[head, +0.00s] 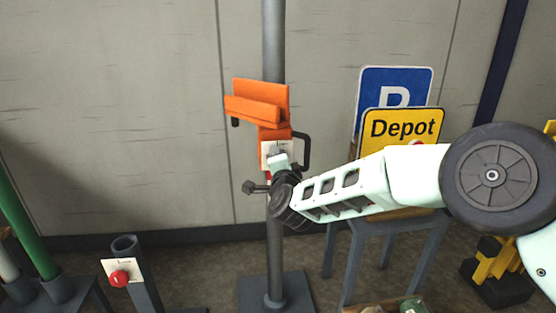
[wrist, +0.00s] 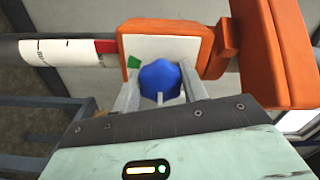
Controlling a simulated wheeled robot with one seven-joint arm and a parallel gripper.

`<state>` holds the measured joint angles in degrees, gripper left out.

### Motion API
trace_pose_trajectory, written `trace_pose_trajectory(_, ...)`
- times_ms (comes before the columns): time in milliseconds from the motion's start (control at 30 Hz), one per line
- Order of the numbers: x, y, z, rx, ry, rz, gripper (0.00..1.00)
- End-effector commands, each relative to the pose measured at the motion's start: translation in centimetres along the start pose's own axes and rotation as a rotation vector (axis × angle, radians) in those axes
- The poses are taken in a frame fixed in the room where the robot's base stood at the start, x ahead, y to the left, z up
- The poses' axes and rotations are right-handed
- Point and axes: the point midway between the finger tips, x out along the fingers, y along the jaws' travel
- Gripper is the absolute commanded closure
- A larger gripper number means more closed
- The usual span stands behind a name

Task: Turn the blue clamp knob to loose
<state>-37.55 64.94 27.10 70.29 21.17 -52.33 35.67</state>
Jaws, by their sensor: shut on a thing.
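The blue clamp knob (wrist: 160,82) sits on a white plate (wrist: 180,50) set in the orange clamp (wrist: 205,50). A green mark (wrist: 133,62) shows on the plate at the knob's upper left. A pale strip shows on the knob's lower edge. My gripper (wrist: 160,90) has one grey finger on each side of the knob and is shut on it. In the head view the orange clamp (head: 272,134) is on the upright grey pole (head: 273,45). There my gripper (head: 277,163) reaches the plate from the right, and the knob is hidden.
A black handle (head: 305,152) sticks out right of the clamp. An orange channel-shaped holder (head: 258,100) sits above it, empty. A yellow Depot sign (head: 400,127) and a blue P sign (head: 372,88) stand at the right. A red button (head: 119,278) is at lower left.

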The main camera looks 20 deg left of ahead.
Motion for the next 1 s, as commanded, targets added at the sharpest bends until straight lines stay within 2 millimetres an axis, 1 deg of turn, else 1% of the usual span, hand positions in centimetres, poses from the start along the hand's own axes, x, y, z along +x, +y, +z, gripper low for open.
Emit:
trace_pose_trajectory(33, -0.04, -0.20, 0.13, -0.043, -0.002, -0.001, 0.80)
trace_pose_trajectory(1000, -0.08, 0.13, 0.07, -0.965, -0.004, -0.001, 0.80)
